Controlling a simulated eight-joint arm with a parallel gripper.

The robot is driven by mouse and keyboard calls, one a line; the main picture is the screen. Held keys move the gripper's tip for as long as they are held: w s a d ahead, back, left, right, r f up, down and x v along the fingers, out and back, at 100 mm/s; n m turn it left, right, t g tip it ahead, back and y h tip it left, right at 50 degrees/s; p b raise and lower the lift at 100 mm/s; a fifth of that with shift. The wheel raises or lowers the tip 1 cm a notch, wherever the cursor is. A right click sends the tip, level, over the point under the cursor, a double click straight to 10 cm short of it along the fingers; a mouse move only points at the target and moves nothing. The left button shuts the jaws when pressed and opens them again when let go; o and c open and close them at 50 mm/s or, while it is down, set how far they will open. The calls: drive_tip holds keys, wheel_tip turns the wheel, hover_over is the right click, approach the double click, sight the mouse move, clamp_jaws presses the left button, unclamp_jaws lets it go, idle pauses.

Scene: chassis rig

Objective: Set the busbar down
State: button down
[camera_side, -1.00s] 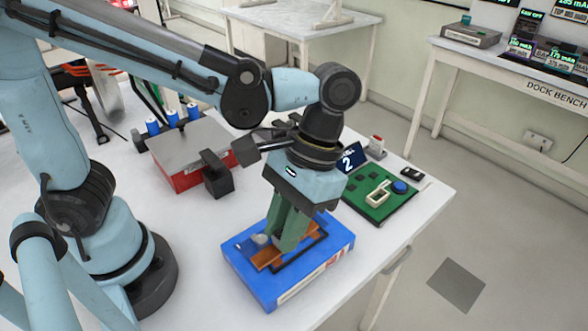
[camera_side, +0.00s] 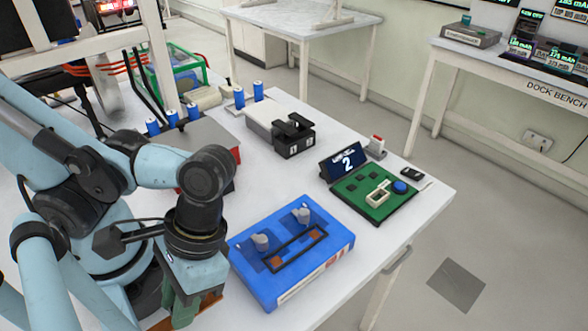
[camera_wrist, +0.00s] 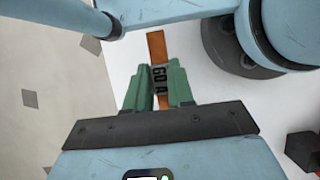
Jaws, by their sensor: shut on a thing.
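The busbar is a flat copper-orange strip with a dark "60 A" label. In the wrist view the busbar (camera_wrist: 156,46) runs between the two green fingers of my gripper (camera_wrist: 155,84), which is shut on it. In the side view, my gripper (camera_side: 181,306) is low at the front, left of the blue chassis tray (camera_side: 262,291). The busbar (camera_side: 210,301) shows only as a small orange edge beside the fingers. It is over the white table, and I cannot tell whether it touches the surface. The tray holds a black frame (camera_side: 299,250) with copper pads and two grey knobs.
A green board (camera_side: 372,204) and a "2" display (camera_side: 344,162) stand right of the tray. A black block (camera_side: 293,138) and a red-grey box (camera_side: 225,146) stand behind. The table's front-right edge is near the tray. White tabletop (camera_wrist: 205,82) surrounds the busbar.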

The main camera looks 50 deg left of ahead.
drive_tip(key=shift+s+a+f, duration=0.35)
drive_tip(key=shift+s+f, duration=0.05)
drive_tip(key=shift+s, duration=0.1)
drive_tip(key=shift+f, duration=2.5)
drive_tip(key=c, duration=1)
unclamp_jaws()
drive_tip(key=shift+w, duration=0.1)
